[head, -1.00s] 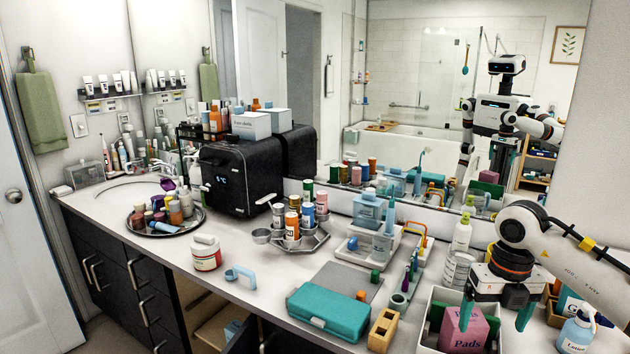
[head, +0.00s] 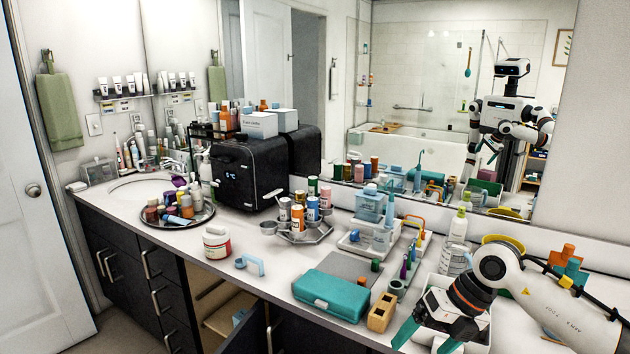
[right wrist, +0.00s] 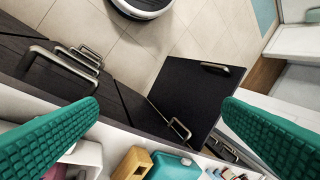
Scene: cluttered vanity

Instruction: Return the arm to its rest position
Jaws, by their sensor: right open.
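My right arm (head: 575,300) comes in from the right edge of the head view, over the right end of the counter. My right gripper (head: 428,340) is tilted, with its teal fingers pointing down and left near the counter's front edge. Its fingers are apart with nothing between them. In the right wrist view the two teal fingers of the right gripper (right wrist: 161,105) are wide apart, with floor and cabinet fronts beyond them. My left gripper is not directly in view; my reflection shows in the mirror.
A wooden block (head: 382,311) and a teal case (head: 331,295) lie just left of the gripper. A white bin (head: 478,330) is partly hidden behind it. An open cabinet door (right wrist: 195,88) juts out below the counter. The floor (right wrist: 135,42) beyond is mostly clear.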

